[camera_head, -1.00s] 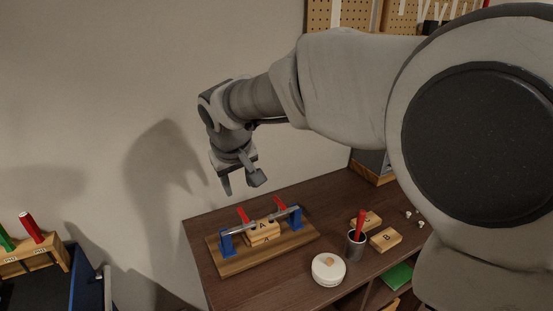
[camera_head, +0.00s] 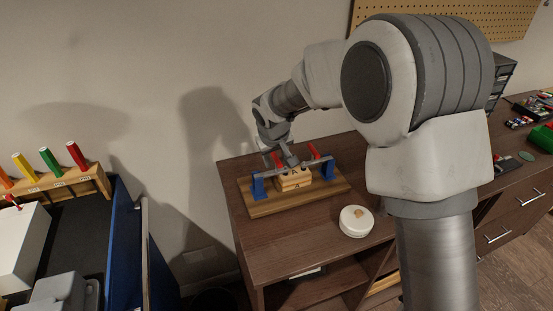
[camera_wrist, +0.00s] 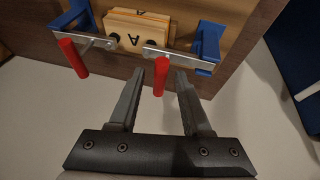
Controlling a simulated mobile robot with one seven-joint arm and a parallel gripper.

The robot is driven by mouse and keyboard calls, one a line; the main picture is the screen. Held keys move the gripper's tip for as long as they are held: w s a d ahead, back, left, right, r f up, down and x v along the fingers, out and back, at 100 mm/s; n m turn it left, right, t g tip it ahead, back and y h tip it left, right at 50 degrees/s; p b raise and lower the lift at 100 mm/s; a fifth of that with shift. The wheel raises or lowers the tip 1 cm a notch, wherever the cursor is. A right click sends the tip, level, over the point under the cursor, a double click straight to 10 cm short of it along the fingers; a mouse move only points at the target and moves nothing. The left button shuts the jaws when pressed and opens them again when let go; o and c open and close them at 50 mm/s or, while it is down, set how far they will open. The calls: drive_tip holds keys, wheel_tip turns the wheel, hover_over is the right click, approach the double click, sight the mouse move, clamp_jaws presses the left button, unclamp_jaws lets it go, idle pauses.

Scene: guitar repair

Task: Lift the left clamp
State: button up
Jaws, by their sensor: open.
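The left clamp (camera_head: 257,188) has a blue jaw, a grey bar and a red handle. It grips one end of a stack of wooden blocks marked A (camera_head: 293,181) on a wooden board (camera_head: 270,207). In the wrist view the left clamp's blue jaw (camera_wrist: 208,42) is at the right. My gripper (camera_head: 287,160) is open above the clamp. In the wrist view my open gripper (camera_wrist: 161,75) has its fingers on either side of the red handle (camera_wrist: 160,80). Whether they touch it I cannot tell.
A second clamp (camera_head: 328,169) with a red handle stands on the right of the board. A round white container (camera_head: 356,221) sits at the table's front. A blue cart (camera_head: 122,240) with a rack of coloured handles (camera_head: 60,184) stands left. The wall is close behind.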

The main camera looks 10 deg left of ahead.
drive_tip(key=shift+w+f, duration=0.25)
drive_tip(key=shift+f, duration=0.25)
clamp_jaws()
idle(1.2)
